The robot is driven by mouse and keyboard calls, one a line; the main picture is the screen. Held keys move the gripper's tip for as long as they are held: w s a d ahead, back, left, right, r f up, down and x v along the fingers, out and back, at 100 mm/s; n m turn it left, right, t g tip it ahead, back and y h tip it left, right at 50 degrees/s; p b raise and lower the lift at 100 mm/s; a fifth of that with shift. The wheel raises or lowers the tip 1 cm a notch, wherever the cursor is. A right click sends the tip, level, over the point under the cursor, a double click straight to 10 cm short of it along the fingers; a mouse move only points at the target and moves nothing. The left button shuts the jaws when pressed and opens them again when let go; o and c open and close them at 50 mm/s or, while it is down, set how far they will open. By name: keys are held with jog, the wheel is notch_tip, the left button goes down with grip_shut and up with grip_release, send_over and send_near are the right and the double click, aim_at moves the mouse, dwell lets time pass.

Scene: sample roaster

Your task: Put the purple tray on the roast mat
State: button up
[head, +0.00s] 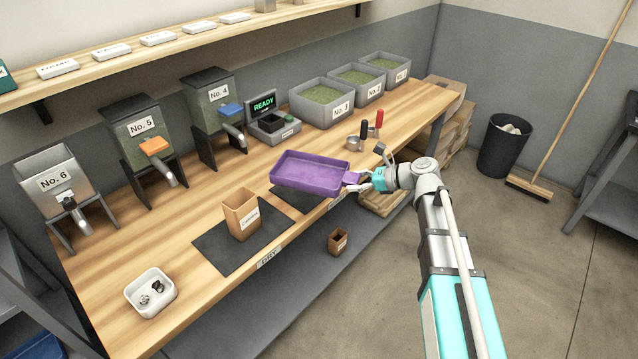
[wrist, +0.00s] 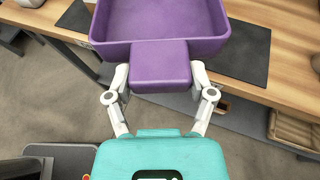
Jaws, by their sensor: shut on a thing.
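The purple tray (head: 308,172) is a shallow rectangular pan with a short handle, and it looks empty. My gripper (head: 360,182) is shut on the handle from the right. In the wrist view, the fingers (wrist: 160,80) sit on both sides of the handle of the tray (wrist: 160,22). The tray looks level and appears held above the worktop, over a dark mat (head: 298,199) that it partly hides. This mat also shows beside the tray in the wrist view (wrist: 247,55). Its label is not readable, so I cannot confirm it is the roast mat.
Another dark mat (head: 215,255), beside a front label (head: 270,257), bears a brown bag (head: 241,215). A white dish (head: 151,292) stands front left. A scale (head: 272,128) reading READY, scoops (head: 365,133) and green-filled bins (head: 322,100) stand behind. A lower shelf (head: 300,300) runs below.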

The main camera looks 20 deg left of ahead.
jog(key=w+a+f+b, duration=0.4)
jog(key=w, duration=0.5)
jog(key=b, duration=0.5)
send_over(344, 190)
jog(key=shift+s+d+f, duration=0.1)
jog(key=shift+s+f, duration=0.05)
jog(key=shift+f, duration=1.1)
jog(key=shift+s+d+f, duration=0.1)
jog(key=shift+s+f, duration=0.05)
jog(key=shift+f, duration=1.1)
jog(key=shift+w+f, duration=0.1)
jog(key=shift+w+a+f+b, duration=0.15)
jog(key=shift+w+f+b, duration=0.15)
jog(key=shift+f+b, duration=0.25)
notch_tip(344, 190, down, 3)
jog(key=b, duration=0.3)
jog(key=shift+r, duration=0.1)
jog(key=o, duration=1.2)
jog(key=shift+r, duration=0.15)
